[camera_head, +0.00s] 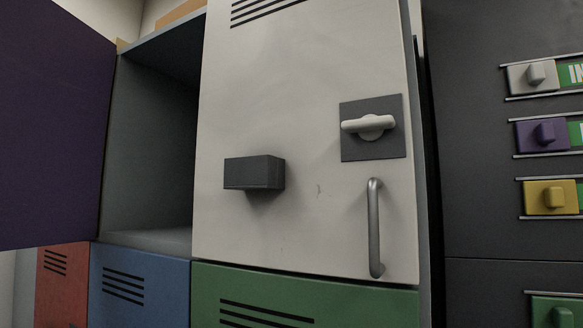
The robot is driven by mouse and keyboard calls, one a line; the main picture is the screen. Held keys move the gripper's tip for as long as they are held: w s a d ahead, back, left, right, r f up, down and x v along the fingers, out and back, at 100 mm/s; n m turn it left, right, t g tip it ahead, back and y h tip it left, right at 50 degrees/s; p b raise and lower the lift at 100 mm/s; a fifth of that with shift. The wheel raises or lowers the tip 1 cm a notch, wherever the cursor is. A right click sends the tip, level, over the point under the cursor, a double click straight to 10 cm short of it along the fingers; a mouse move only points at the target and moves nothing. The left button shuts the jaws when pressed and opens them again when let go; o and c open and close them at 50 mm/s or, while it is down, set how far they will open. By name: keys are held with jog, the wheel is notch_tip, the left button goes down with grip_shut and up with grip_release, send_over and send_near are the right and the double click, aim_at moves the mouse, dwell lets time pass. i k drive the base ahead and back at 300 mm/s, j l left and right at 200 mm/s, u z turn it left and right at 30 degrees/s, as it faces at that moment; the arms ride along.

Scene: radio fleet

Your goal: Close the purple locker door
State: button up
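The purple locker door (48,125) stands swung open at the far left, its near edge cut off by the picture. Behind it the locker's grey interior (150,150) shows and looks empty. No handle or latch of the purple door is visible. My gripper is not in view.
A white locker door (300,100) with a dark box (254,172), a knob on a plate (372,126) and a bar handle (375,228) is shut. Red (62,285), blue (138,288) and green (290,298) doors lie below. A dark panel (470,200) with coloured sliders stands at right.

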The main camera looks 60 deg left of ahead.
aim_at(56, 70)
jog(key=u, duration=1.35)
jog(key=j+u, duration=0.25)
jog(key=j, duration=0.15)
jog(key=i+j+u, duration=0.25)
jog(key=j+u, duration=0.3)
jog(key=j, duration=0.2)
jog(key=i, duration=0.05)
